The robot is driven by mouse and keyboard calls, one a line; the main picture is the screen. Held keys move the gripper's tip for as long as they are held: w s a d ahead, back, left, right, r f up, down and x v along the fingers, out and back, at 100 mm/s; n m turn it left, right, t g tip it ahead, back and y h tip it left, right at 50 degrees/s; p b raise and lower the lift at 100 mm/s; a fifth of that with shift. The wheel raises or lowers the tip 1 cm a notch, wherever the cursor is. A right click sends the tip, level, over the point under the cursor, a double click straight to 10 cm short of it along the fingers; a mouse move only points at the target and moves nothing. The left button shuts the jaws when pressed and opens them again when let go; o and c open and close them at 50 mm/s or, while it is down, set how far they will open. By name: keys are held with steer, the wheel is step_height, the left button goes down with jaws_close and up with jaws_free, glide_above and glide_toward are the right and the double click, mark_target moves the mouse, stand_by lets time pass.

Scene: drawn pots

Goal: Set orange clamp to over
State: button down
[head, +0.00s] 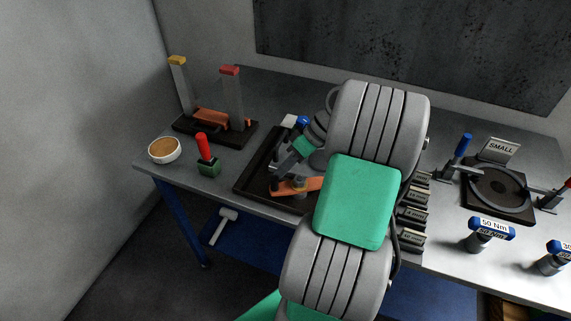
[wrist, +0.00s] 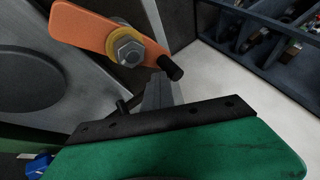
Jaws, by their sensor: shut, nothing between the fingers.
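The orange clamp (head: 305,186) is a flat bar pivoted on a bolt, in the dark tray fixture on the bench. In the wrist view its orange arm (wrist: 85,30) runs from upper left to a large hex bolt with a brass-coloured washer. A black peg (wrist: 171,66) sticks out beside the bolt. My gripper (wrist: 158,84) is shut and empty, its grey fingertips close to the peg. I cannot tell whether they touch it. In the head view my arm hides much of the fixture.
A dark tray (head: 252,178) surrounds the fixture. To the left are a red-handled green block (head: 207,160), a round dish (head: 164,150) and a stand with two posts (head: 232,100). To the right are labelled blocks (head: 412,238), a round plate (head: 497,187) and blue-topped tools (head: 491,228).

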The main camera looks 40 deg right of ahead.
steer(key=shift+s+a, duration=0.25)
steer(key=shift+a, duration=0.2)
steer(key=shift+s+a+f+n+g+y+p, duration=0.1)
steer(key=shift+s+a+n+g+y+p, duration=0.2)
steer(key=shift+n+g, duration=0.35)
steer(key=shift+s+a, duration=0.1)
steer(key=shift+s, duration=0.2)
steer(key=shift+f, duration=0.15)
stand_by(0.4)
